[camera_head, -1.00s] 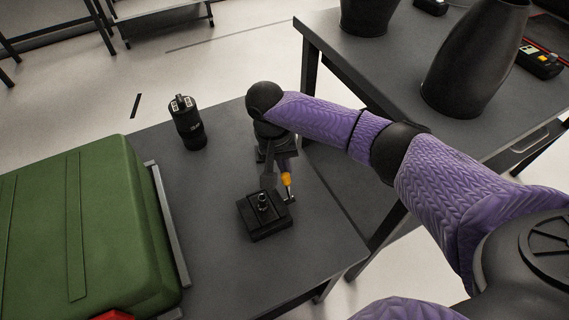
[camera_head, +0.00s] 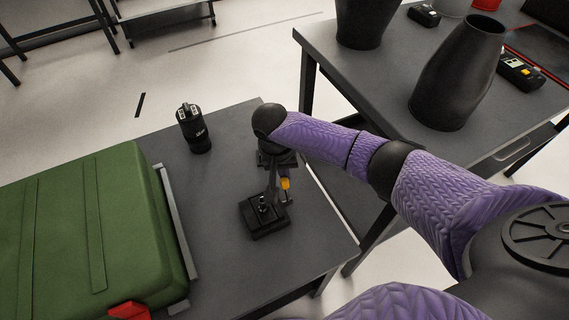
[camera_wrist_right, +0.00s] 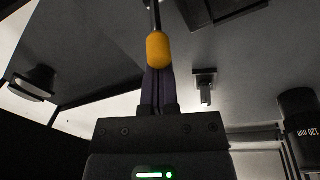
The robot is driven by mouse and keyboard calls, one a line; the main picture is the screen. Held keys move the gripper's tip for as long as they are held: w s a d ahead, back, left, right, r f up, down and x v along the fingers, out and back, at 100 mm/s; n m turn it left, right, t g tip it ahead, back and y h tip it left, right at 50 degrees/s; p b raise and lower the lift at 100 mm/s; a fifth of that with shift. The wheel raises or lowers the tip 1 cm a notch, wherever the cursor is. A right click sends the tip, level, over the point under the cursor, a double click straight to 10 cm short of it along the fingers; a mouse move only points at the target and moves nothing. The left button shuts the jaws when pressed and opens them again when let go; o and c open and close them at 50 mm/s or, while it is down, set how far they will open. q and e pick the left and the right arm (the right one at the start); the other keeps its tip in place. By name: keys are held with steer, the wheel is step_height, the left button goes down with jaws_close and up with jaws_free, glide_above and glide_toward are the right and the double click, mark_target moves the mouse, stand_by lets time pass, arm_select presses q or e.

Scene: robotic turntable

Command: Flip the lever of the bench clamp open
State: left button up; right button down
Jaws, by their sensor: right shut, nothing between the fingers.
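The bench clamp (camera_head: 264,218) is a small black block with a raised bolt, sitting on the grey table. Its lever is a thin rod with an orange-yellow grip (camera_head: 285,184), on the far right side of the clamp. My right gripper (camera_head: 271,188) is shut and empty, pointing down beside the lever, just left of the grip in the head view. In the right wrist view, the grip (camera_wrist_right: 158,50) lies just past or against the tips of my shut fingers (camera_wrist_right: 158,80); I cannot tell if they touch. My left gripper is not in view.
A green case (camera_head: 75,235) fills the table's left side. A black cylinder (camera_head: 193,128) stands at the back; a marked black cylinder (camera_wrist_right: 300,118) shows in the wrist view. A second table (camera_head: 400,62) with black vases is at the right. The table between case and clamp is clear.

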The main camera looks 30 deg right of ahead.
mark_target(292, 200)
steer(key=s+r+t+p, duration=0.1)
steer(key=p, duration=0.3)
steer(key=r+t+p, duration=0.1)
steer(key=p, duration=0.4)
steer(key=shift+s+a+t, duration=0.1)
steer(key=shift+s+t, duration=0.25)
steer(key=shift+t, duration=0.05)
steer(key=s+t+p, duration=0.2)
steer(key=t+p, duration=0.1)
steer(key=shift+s+f, duration=0.2)
steer(key=shift+f, duration=0.15)
steer(key=shift+s+a+f+m+t, duration=0.15)
steer(key=shift+s+m+t, duration=0.25)
steer(key=shift+t, duration=0.3)
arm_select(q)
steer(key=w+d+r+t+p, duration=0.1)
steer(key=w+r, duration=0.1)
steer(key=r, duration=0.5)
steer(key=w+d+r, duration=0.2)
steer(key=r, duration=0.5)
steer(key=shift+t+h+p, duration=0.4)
arm_select(e)
steer(key=shift+r, duration=0.85)
